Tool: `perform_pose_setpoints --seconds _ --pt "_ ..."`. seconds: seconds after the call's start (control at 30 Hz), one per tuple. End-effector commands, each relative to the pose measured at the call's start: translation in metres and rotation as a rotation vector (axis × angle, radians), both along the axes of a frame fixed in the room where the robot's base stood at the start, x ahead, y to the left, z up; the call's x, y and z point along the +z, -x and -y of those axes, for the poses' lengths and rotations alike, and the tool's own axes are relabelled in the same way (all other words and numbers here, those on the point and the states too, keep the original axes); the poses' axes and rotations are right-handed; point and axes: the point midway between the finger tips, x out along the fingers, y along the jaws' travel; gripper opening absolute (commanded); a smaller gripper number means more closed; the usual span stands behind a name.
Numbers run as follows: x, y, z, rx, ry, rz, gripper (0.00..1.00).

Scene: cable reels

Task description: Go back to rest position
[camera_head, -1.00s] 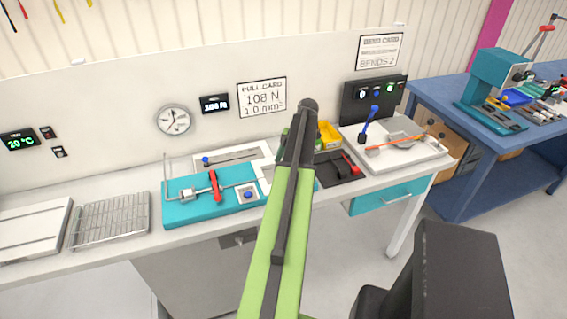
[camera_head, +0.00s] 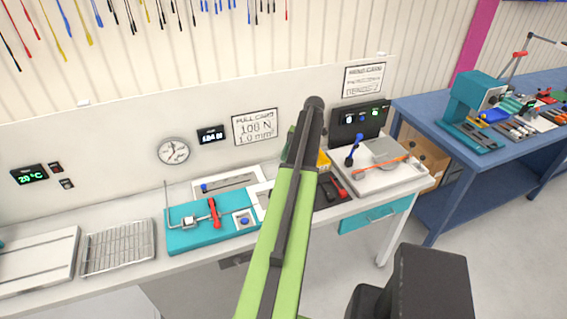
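My green arm rises from the bottom of the head view, over the front of the white bench (camera_head: 190,263). Its dark far end points toward the back wall and covers part of the bench behind it. My gripper's fingers cannot be made out, so I cannot tell whether they are open or shut or hold anything. A teal pull fixture (camera_head: 190,239) with a red lever (camera_head: 214,210) is left of the arm. A white bend station (camera_head: 385,172) with a blue lever (camera_head: 353,150) and an orange cable (camera_head: 383,165) is to the right.
A wire rack (camera_head: 118,247) and a white tray (camera_head: 35,265) lie on the bench's left. A dark tray (camera_head: 333,190) with tools and a yellow bin (camera_head: 324,161) sit just right of the arm. A blue table (camera_head: 460,185) stands at the right, with bare floor in front.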

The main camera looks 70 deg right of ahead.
Motion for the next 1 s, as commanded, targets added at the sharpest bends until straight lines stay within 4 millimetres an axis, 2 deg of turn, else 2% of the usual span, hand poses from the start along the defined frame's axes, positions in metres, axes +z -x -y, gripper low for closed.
perform_pose_setpoints --seconds 0.03,0.1,0.67,0.77,0.87,0.9,0.97,1.0 --pt "0.016 0.003 0.003 -0.001 0.000 0.000 0.69" --pt "0.020 0.005 0.005 0.000 0.000 0.000 0.69" --pt "0.018 0.003 0.004 0.004 -0.001 0.000 0.69" --pt "0.014 -0.027 -0.003 0.047 0.000 0.000 0.69" --pt "0.005 -0.093 -0.024 0.142 0.000 -0.001 0.69" --pt "0.001 -0.126 -0.038 0.191 0.000 0.000 0.69" --pt "-0.004 -0.173 -0.064 0.264 -0.001 -0.001 0.69" --pt "-0.008 -0.202 -0.085 0.313 -0.001 -0.001 0.69"
